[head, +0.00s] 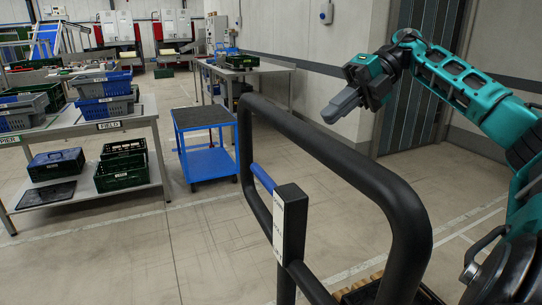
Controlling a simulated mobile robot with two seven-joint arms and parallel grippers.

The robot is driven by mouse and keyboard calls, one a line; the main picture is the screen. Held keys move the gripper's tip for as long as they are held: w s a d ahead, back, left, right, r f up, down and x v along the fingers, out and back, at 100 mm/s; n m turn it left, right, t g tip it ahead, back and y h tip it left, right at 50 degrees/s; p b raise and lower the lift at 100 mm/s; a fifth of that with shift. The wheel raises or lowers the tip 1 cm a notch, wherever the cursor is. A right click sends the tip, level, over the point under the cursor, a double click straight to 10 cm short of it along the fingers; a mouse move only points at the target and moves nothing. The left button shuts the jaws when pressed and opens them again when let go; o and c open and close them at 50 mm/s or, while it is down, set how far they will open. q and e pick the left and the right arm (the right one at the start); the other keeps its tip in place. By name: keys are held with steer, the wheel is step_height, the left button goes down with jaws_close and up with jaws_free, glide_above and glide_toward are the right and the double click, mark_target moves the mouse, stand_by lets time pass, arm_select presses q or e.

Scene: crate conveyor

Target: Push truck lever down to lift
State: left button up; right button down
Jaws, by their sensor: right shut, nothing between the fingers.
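The truck's thick black handle loop (340,150) rises in the foreground and slants across the middle of the head view. A black post with a white label (279,222) stands inside the loop. The lever with a blue grip (263,178) sticks out from the top of this post, up and to the left. My right gripper (328,118) is shut and empty. It shows beyond the loop's top bar, above and to the right of the lever, and looks apart from both. My left gripper is not in view.
A blue cart (208,163) with a dark top stands beyond the handle. A grey two-level table (135,117) with crates stands at left. A long workbench (270,68) is against the wall. Slatted wood (378,277) shows low behind the handle. The floor between is clear.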

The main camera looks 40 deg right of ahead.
glide_toward(267, 181)
steer(key=w+d, duration=0.2)
steer(key=w, duration=0.1)
steer(key=p+x, duration=0.2)
steer(key=x, duration=0.5)
steer(key=shift+p, duration=0.3)
steer(key=shift+d+f, duration=0.1)
steer(key=shift+f, duration=0.05)
step_height(267, 181, down, 4)
steer(key=b, duration=0.4)
